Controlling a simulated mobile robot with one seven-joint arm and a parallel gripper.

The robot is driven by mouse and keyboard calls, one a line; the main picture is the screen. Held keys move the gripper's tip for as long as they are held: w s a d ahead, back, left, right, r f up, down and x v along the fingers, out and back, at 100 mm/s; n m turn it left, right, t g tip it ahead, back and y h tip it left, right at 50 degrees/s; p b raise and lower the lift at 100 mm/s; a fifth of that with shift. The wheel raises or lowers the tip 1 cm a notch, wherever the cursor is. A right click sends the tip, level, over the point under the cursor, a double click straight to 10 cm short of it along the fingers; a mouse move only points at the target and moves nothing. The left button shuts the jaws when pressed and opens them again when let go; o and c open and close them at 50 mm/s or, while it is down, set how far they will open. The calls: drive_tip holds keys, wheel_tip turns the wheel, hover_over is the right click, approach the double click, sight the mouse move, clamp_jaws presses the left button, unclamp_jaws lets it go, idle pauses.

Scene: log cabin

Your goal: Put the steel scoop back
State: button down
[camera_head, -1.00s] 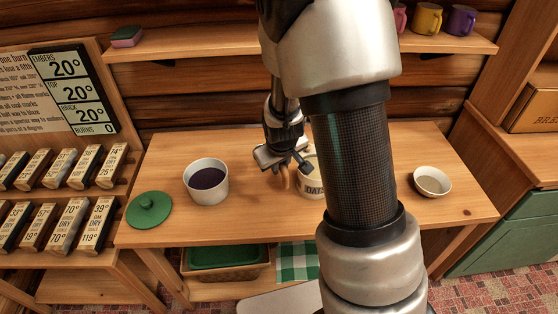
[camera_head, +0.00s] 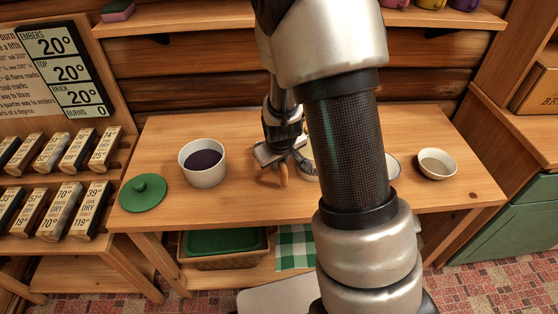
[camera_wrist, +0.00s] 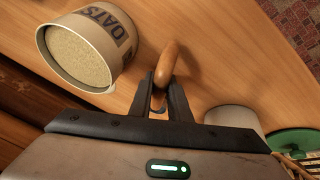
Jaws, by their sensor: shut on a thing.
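My gripper (camera_wrist: 162,98) is shut on the steel scoop by its brown wooden handle (camera_wrist: 168,64); a small bit of metal shows between the fingers. In the head view my gripper (camera_head: 284,160) is low over the table, with the brown handle (camera_head: 271,177) below it. The scoop's bowl cannot be made out clearly. The cream OATS canister (camera_wrist: 98,27), open and filled with pale grain, stands beside the fingers at left in the wrist view. In the head view my arm hides most or all of it.
A white pot (camera_head: 203,177) with dark contents and a green lid (camera_head: 143,193) are on the table (camera_head: 240,206) at left. A small bowl (camera_head: 437,164) stands at right. A pale rim (camera_head: 394,166) shows beside my arm. A shelf (camera_head: 180,25) runs above.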

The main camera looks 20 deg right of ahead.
drive_tip(key=shift+f+b, duration=0.6)
drive_tip(key=shift+f, duration=0.05)
drive_tip(key=c, duration=1.6)
unclamp_jaws()
drive_tip(key=shift+r, duration=0.1)
drive_tip(key=shift+p+v, duration=3.25)
drive_tip(key=shift+v, duration=5.4)
